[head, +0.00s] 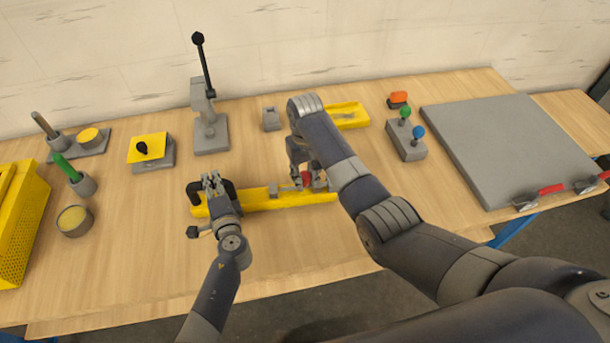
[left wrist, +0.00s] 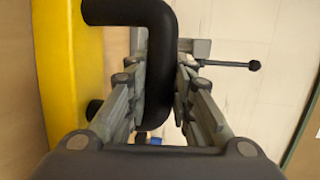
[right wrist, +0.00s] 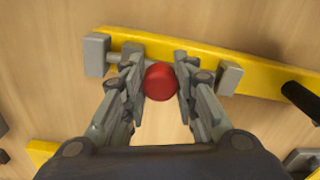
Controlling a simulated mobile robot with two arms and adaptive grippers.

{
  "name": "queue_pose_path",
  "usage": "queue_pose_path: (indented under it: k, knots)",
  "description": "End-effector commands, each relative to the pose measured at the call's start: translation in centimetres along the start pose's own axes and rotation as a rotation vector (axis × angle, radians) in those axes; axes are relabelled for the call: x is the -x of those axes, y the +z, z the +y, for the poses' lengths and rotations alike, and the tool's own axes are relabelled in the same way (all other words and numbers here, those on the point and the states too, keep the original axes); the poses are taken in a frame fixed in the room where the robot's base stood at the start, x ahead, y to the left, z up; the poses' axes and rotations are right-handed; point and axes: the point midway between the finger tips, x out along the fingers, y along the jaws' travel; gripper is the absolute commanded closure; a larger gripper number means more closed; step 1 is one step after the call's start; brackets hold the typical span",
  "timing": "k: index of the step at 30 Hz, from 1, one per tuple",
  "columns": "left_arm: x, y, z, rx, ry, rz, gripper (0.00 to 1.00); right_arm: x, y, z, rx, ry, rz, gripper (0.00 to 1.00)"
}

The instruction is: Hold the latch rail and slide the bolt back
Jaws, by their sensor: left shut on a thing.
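The latch rail (head: 262,200) is a long yellow bar lying on the table, with a black handle (head: 194,195) at its left end. My left gripper (head: 212,184) is shut on that handle, with the black bar between its fingers in the left wrist view (left wrist: 158,70). The bolt has a round red knob (right wrist: 160,82) and sits between grey blocks (right wrist: 97,55) (right wrist: 229,78) on the rail. My right gripper (right wrist: 160,68) has a finger on each side of the knob, very close to it. Whether they press on it cannot be told.
A grey post with a black lever (head: 209,130) stands behind the rail. A yellow tray (head: 350,115) and a grey block (head: 271,119) lie behind. A switch box (head: 406,142) and a large grey plate (head: 520,145) are at right. Free table lies in front of the rail.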

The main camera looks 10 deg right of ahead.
Motion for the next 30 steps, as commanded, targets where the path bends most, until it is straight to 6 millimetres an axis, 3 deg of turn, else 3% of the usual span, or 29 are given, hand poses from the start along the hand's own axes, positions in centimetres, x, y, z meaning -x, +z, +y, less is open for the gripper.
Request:
queue_pose_path:
  k: [1,2,7,16,25,26,28,30]
  knots:
    - [0.0,0.0,0.1,0.0,0.002,0.001,1.0,0.0,0.0,0.0,0.0,0.001,0.0,0.93]
    - [0.0,0.0,0.1,0.0,0.002,0.001,1.0,0.0,0.0,0.0,0.0,0.001,0.0,1.0]
    - [0.0,0.0,0.1,0.0,0.002,0.001,1.0,0.0,-0.1,-0.3,0.001,0.0,0.001,1.0]
    - [0.1,-0.1,0.1,-0.001,0.001,0.003,1.0,0.1,-1.3,-4.7,0.002,-0.003,0.003,1.0]
    - [0.1,-0.3,0.1,0.0,0.002,0.006,1.0,0.1,-1.4,-5.0,0.002,-0.004,0.005,1.0]
    - [0.1,-0.3,0.1,0.0,0.002,0.007,1.0,0.1,-1.4,-5.0,0.002,-0.005,0.005,0.69]
    - [0.1,-0.3,0.1,0.0,0.002,0.007,1.0,0.1,-1.4,-5.0,0.002,-0.004,0.005,0.53]
    - [0.1,-0.3,0.1,0.0,0.002,0.007,1.0,0.1,-1.4,-5.0,0.002,-0.003,0.004,0.53]
